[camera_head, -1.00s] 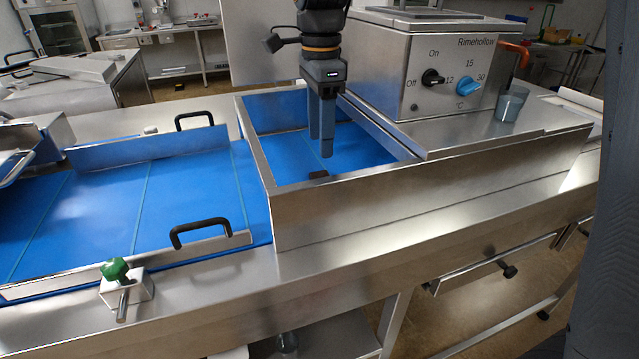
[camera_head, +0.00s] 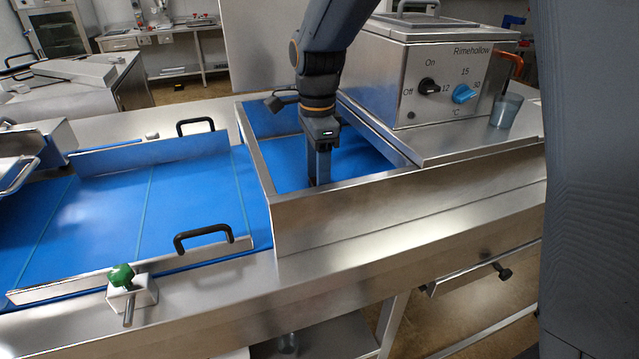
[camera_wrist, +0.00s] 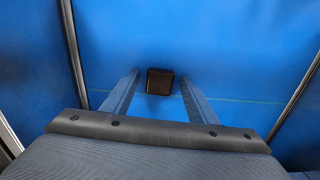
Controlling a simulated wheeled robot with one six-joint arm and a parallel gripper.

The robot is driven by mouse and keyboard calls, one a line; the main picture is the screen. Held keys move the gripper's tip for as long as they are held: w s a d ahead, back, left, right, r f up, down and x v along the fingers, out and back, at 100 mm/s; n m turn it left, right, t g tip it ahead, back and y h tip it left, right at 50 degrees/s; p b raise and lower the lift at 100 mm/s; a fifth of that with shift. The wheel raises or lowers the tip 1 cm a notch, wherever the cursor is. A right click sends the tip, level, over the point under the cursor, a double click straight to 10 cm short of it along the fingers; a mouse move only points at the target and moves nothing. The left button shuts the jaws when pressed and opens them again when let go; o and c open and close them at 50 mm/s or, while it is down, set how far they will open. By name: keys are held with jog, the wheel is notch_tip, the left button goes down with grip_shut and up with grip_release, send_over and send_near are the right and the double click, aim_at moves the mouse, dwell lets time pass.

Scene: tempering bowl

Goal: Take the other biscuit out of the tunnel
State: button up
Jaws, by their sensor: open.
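In the wrist view a small dark brown biscuit (camera_wrist: 160,82) lies on the blue belt (camera_wrist: 200,35), close to a thin pale line across it. My gripper (camera_wrist: 158,82) is open, with one finger on each side of the biscuit and a gap on both sides. In the head view my gripper (camera_head: 319,182) points down inside the metal-walled tunnel (camera_head: 400,195), low behind its front wall. The biscuit is hidden there by the wall or my gripper.
Metal side walls (camera_wrist: 73,45) bound the belt on both sides. A control box with knobs (camera_head: 440,75) and a grey cup (camera_head: 506,110) stand right of the opening. Black handles (camera_head: 200,237) and a green knob (camera_head: 122,277) are at the left. The belt at left is clear.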

jog(key=c, duration=1.1)
